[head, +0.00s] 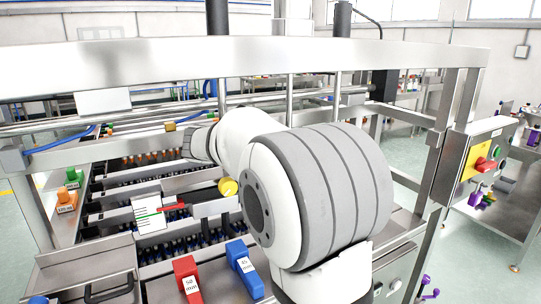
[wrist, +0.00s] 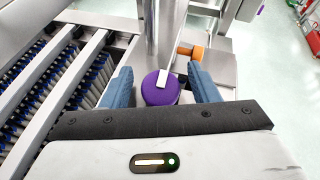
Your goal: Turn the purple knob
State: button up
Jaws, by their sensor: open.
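The purple knob (wrist: 160,90) is a round disc with a white bar across its top, in the middle of the wrist view. My gripper (wrist: 163,84) is open, with one blue-grey finger on each side of the knob. In the head view my arm hides the gripper and this knob.
A metal post (wrist: 160,35) stands just behind the knob, with an orange knob (wrist: 191,50) to its right. Brush rows (wrist: 52,90) lie at left. In the head view, red (head: 187,279) and blue (head: 243,268) blocks sit at the front, and a control panel (head: 483,158) stands at right.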

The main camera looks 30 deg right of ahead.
jog(key=shift+c, duration=0.5)
jog(key=c, duration=0.9)
jog(key=shift+a+f+h+b, duration=0.15)
jog(key=shift+f+h+b, duration=0.2)
jog(key=shift+b, duration=0.8)
jog(key=shift+a+r+h+b, duration=0.15)
jog(key=shift+h+b, duration=0.2)
jog(key=shift+b, duration=0.45)
jog(key=shift+r, duration=0.1)
jog(key=o, duration=1)
jog(key=shift+a, duration=0.1)
